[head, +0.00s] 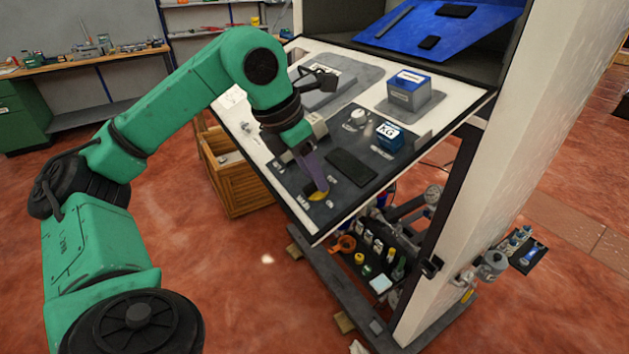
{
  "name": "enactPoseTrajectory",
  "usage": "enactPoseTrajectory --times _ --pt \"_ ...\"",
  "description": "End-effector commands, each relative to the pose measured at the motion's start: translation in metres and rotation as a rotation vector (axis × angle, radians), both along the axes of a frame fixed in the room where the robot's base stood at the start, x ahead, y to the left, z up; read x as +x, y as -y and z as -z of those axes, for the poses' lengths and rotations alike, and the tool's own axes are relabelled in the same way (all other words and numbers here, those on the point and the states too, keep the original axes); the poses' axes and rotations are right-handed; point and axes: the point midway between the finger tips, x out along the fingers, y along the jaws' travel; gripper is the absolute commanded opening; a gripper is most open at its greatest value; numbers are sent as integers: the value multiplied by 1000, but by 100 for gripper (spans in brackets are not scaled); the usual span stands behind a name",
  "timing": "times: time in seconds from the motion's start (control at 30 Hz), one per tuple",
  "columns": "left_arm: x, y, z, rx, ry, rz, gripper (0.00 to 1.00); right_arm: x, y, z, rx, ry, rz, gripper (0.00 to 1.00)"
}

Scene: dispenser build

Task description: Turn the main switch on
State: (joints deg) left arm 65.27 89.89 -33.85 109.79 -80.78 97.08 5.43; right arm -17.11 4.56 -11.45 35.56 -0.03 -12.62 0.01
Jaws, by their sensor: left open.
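My green left arm reaches in from the left over the tilted panel of the dispenser. Its left gripper (316,188) points down at the panel's lower front part, with its fingers right over a small yellow part (318,197). This yellow part looks like the main switch. Most of it is hidden by the fingers, so its position cannot be read. I cannot tell whether the fingers touch it. The gripper is open. White labels, too small to read, lie around it on the dark control plate (283,176). My right gripper is not in view.
On the panel are a pale round knob (357,118), a blue box (389,137), a black pad (351,168) and a grey box with a blue top (409,90). A wooden crate (232,182) stands left of the machine. Pipes and valves sit below the panel.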

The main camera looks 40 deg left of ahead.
Motion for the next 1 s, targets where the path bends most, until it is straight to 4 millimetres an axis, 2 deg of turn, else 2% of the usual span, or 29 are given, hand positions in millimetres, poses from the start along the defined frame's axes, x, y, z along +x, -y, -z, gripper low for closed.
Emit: enactPoseTrajectory --times 0.1,0.33,0.37,0.4,0.47,1.0 --pt "3 1 9 0 0 0 45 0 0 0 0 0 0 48" --pt "4 1 10 -1 1 0 45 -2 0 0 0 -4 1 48" --pt "4 1 10 -1 1 0 37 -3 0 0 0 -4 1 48" --pt "4 1 10 -1 1 0 22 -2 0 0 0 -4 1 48" --pt "4 1 10 -1 1 0 0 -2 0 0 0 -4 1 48" --pt "4 2 9 21 10 59 0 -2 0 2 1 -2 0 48"
